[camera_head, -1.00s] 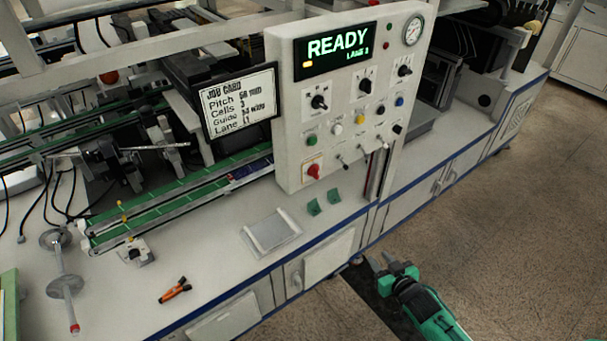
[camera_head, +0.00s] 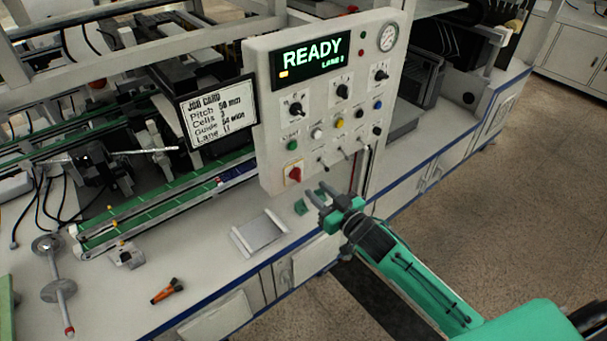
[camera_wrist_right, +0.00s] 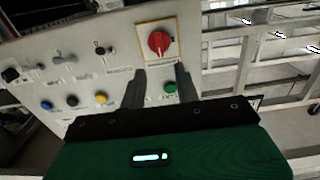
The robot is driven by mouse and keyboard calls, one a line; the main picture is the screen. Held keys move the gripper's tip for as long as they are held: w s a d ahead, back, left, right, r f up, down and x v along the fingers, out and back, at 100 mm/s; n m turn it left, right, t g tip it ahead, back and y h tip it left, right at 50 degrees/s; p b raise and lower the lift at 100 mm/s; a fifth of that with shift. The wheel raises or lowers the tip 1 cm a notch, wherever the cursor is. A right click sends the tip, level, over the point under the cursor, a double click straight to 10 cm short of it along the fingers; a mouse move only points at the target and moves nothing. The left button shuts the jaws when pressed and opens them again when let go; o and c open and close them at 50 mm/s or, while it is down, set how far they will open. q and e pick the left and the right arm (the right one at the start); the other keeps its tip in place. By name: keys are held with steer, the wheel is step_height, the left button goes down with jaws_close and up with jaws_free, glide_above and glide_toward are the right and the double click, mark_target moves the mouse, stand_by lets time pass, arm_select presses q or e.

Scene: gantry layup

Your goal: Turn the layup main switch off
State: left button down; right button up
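The red rotary main switch (camera_head: 295,174) sits at the lower left of the white control panel (camera_head: 262,130). In the right wrist view the red knob (camera_wrist_right: 159,43) stands on a pale plate with an orange border, at the upper middle. My right gripper (camera_head: 318,194) is open and empty, below and right of the switch in the head view. In the right wrist view its two fingers (camera_wrist_right: 161,75) are apart and point toward the knob, without holding it. My left gripper is not in view.
The panel display (camera_head: 310,58) reads READY. A green button (camera_wrist_right: 170,87) and a yellow button (camera_wrist_right: 101,98) are near the fingers. A job card (camera_head: 218,112) hangs left of the panel. A metal tray (camera_head: 259,234) and an orange-handled tool (camera_head: 167,291) lie on the bench.

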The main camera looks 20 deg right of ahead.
mark_target(300, 175)
steer(key=p+x, duration=0.1)
steer(key=x, duration=0.6)
steer(key=shift+p, duration=0.4)
jaws_close()
